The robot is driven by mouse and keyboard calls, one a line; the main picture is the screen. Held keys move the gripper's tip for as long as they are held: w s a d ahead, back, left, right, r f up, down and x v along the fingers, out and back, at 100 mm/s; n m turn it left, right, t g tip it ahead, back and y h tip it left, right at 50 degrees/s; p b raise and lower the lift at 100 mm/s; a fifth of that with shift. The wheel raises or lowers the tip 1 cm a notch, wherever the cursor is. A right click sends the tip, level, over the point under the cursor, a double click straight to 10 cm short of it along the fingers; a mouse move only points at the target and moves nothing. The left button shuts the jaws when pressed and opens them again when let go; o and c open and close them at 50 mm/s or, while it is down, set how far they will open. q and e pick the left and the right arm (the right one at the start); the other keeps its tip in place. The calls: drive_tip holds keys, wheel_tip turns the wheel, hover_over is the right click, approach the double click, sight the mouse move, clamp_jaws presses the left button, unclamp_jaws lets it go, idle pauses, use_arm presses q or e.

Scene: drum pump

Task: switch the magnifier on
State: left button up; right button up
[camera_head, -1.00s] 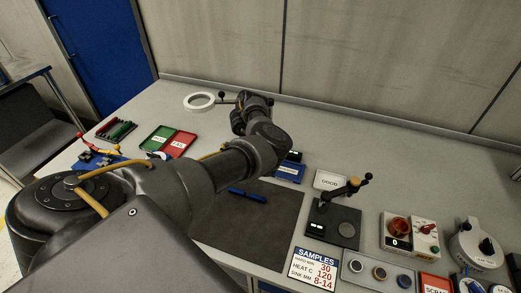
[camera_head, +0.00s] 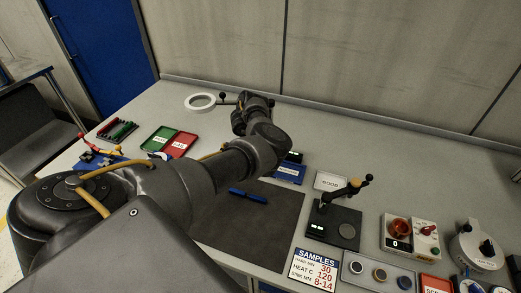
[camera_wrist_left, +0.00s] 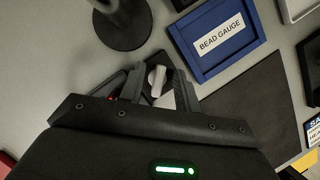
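The magnifier (camera_head: 200,102) shows in the head view as a white ring on a dark arm at the back of the bench. In the left wrist view its likely round dark post (camera_wrist_left: 122,22) stands at the top. A white switch knob (camera_wrist_left: 157,78) sits on a dark box beside the post, with a small red light at the box's left. My left gripper (camera_wrist_left: 158,78) is open, its two fingers on either side of the knob with a gap visible. In the head view the fingertips are hidden behind my wrist. My right gripper is not in view.
A blue tray labelled BEAD GAUGE (camera_wrist_left: 218,40) lies close to the right of the left gripper. Green (camera_head: 158,138) and red (camera_head: 180,144) trays lie left of my arm. A dark mat (camera_head: 265,222) holds a blue pen (camera_head: 248,195). Instruments crowd the right side.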

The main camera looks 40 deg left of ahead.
use_arm(q)
drive_tip(key=p+v, duration=0.7)
drive_tip(key=v, duration=0.3)
drive_tip(key=shift+r+p, duration=0.35)
drive_tip(key=shift+r, duration=0.05)
drive_tip(key=shift+s+a, duration=0.1)
drive_tip(key=shift+s, duration=0.05)
